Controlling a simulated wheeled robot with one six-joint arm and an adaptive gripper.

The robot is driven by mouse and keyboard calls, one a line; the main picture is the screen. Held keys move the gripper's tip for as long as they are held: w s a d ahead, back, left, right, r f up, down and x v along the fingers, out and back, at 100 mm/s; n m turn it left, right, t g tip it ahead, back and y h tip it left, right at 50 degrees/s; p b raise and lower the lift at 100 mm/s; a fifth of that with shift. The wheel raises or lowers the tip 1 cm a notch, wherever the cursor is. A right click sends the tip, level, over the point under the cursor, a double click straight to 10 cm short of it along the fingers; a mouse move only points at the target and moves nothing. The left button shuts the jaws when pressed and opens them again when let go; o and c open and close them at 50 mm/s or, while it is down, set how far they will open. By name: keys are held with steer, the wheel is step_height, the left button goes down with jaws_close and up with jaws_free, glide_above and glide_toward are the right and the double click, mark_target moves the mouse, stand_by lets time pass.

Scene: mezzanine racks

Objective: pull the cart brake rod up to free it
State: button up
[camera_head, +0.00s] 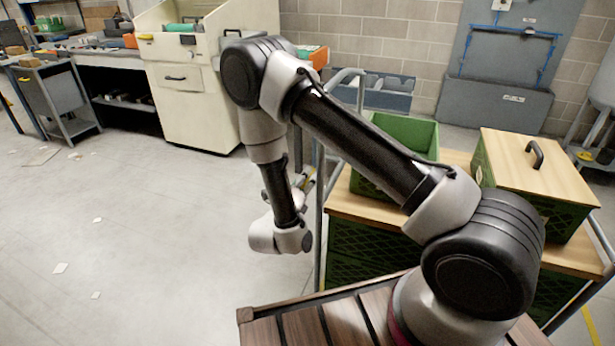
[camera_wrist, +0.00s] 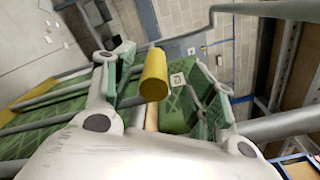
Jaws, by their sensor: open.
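The cart (camera_head: 370,208) stands right of my arm, with a wooden deck and grey tube frame. In the wrist view a yellow cylinder (camera_wrist: 154,75), which looks like the grip of the brake rod, stands between my fingers. A paler shaft seems to run below it, mostly hidden by my gripper's housing. My gripper (camera_wrist: 162,88) is open, one finger on each side of the yellow grip, with gaps visible at both sides. In the head view my gripper (camera_head: 301,180) is small and partly hidden behind my wrist, beside the cart's left upright.
An open green crate (camera_head: 410,130) and a lidded green crate (camera_head: 535,165) with a black handle sit on the cart. Grey frame tubes (camera_head: 320,225) pass close to my gripper. The floor (camera_head: 150,240) at left is mostly clear, with scattered scraps.

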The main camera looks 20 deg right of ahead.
steer(key=shift+x, duration=1.65)
